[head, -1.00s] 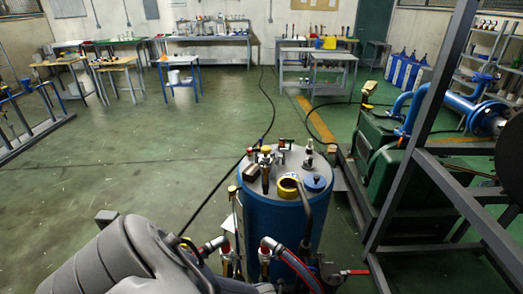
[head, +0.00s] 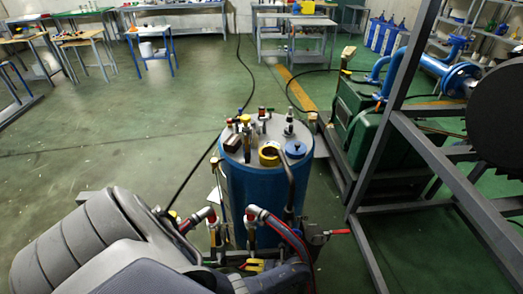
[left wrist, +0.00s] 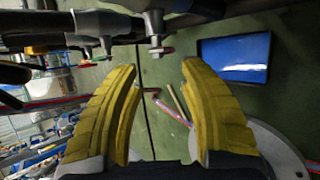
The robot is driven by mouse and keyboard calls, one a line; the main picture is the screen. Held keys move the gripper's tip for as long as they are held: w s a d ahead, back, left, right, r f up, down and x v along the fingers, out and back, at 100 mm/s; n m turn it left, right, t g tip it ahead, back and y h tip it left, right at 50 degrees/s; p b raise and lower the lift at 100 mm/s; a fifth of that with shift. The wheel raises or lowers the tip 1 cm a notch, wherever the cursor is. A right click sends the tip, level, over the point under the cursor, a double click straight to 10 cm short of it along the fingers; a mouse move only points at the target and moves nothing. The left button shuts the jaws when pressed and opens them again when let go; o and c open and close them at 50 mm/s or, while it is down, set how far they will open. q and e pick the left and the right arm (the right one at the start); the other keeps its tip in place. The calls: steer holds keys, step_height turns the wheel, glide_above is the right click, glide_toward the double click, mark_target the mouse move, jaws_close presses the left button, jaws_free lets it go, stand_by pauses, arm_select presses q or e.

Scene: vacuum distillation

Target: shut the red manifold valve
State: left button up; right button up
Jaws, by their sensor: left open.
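A red lever handle (head: 338,232) sticks out to the right of a small valve body low on the right side of the blue tank (head: 262,200). I take it for the red manifold valve; its handle lies about level. My left gripper (head: 254,266) is low in front of the tank, left of the lever and apart from it, partly hidden by my arm. In the left wrist view its two yellow fingers (left wrist: 158,110) are spread wide with nothing between them. A small red-tipped part (left wrist: 151,90) shows beyond the fingers there; I cannot tell if it is the same lever. My right gripper is not in view.
Hoses with red fittings (head: 252,212) rise in front of the tank, close to my left gripper. A grey metal frame (head: 372,175) stands at the right, with a green pump unit (head: 372,130) behind it. The floor at the left is open.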

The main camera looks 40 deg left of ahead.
mark_target(246, 266)
arm_select(q)
steer(key=shift+v, duration=1.85)
steer(key=shift+o, duration=0.2)
steer(key=shift+s+f, duration=0.15)
steer(key=shift+s, duration=0.15)
steer(key=shift+c, duration=0.2)
steer(key=shift+t+h, duration=0.6)
steer(key=shift+t, duration=0.1)
steer(key=shift+a+r+x, duration=0.1)
steer(key=shift+a+x, duration=0.05)
steer(key=shift+x, duration=1.75)
steer(key=shift+a+r+x, duration=0.1)
steer(key=shift+x, duration=1.8)
steer(key=shift+a+r+x, duration=0.1)
steer(key=shift+a+x, duration=0.05)
steer(key=shift+x, duration=1.8)
steer(key=shift+w, duration=0.1)
steer(key=shift+c, duration=0.3)
jaws_close()
